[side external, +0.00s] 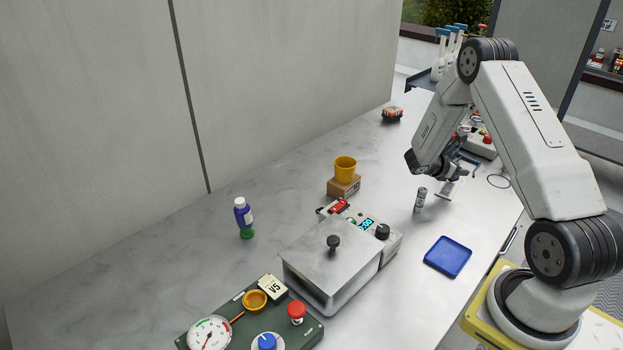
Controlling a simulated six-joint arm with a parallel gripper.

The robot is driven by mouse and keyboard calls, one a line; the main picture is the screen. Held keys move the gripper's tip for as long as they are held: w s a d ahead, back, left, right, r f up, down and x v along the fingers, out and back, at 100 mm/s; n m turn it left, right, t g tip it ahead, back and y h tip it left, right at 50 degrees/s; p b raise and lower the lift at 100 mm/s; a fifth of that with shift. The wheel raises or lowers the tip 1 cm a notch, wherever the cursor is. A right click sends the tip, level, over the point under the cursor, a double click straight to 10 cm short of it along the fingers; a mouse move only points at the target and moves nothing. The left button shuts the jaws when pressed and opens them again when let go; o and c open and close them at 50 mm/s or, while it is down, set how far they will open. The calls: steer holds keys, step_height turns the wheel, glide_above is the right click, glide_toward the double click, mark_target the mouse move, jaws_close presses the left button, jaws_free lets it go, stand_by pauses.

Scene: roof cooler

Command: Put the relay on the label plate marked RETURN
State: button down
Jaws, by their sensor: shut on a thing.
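My gripper (455,178) points down over the right part of the grey worktop. It is shut on a small pale grey piece (446,189) that shows just below the fingers. The piece is too small and too covered to tell surely whether it is the relay, or whether it touches the worktop. No label plate marked RETURN can be read in this view, and my arm hides part of the worktop behind the gripper.
A small grey cylinder (420,199) stands just left of the gripper. A blue tray (447,257) lies in front.

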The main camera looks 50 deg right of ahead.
mark_target(451, 187)
steer(key=shift+w+d+f, duration=0.2)
steer(key=shift+d+f, duration=0.05)
steer(key=shift+f, duration=1.6)
steer(key=shift+f, duration=0.1)
steer(key=shift+c, duration=1.5)
jaws_free()
